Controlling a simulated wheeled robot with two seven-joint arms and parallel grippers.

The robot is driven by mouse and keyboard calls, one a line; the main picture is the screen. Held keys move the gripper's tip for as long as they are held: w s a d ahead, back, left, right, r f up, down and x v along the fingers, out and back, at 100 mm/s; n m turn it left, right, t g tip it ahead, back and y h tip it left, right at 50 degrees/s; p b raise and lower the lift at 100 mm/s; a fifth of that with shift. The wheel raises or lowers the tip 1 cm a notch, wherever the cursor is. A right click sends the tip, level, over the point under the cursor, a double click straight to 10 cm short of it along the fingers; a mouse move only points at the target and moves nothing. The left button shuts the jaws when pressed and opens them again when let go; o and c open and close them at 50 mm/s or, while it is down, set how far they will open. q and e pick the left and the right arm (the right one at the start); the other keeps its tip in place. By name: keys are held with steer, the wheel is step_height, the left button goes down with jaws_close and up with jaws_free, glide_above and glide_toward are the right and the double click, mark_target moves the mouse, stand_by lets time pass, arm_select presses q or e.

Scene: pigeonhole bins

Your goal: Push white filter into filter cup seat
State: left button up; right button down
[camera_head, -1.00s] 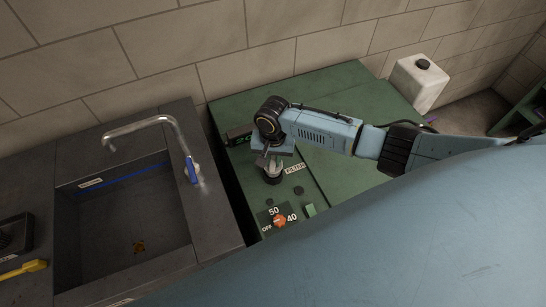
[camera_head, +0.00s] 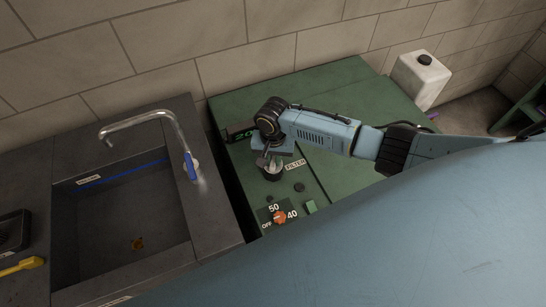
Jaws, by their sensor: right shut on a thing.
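My right gripper (camera_head: 270,157) points down over the filter seat on the green machine top. It is shut on a small whitish piece, which I take to be the white filter (camera_head: 272,164); the fingers partly cover it. The piece is at the mouth of a dark round filter cup seat (camera_head: 272,176), beside the "FILTER" label (camera_head: 295,165). I cannot tell whether it is fully seated. My left gripper is not in view.
A white canister (camera_head: 420,80) stands at the back right. A sink with a tap (camera_head: 150,117) lies left.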

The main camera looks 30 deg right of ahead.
mark_target(273, 160)
steer(key=shift+f+b, duration=0.35)
steer(key=shift+f, duration=0.2)
steer(key=c, duration=1.3)
jaws_free()
step_height(273, 160, up, 3)
steer(key=p, duration=0.3)
steer(key=shift+r+p, duration=0.1)
steer(key=shift+p, duration=0.2)
steer(key=shift+r, duration=0.9)
step_height(273, 160, up, 13)
steer(key=shift+r, duration=0.2)
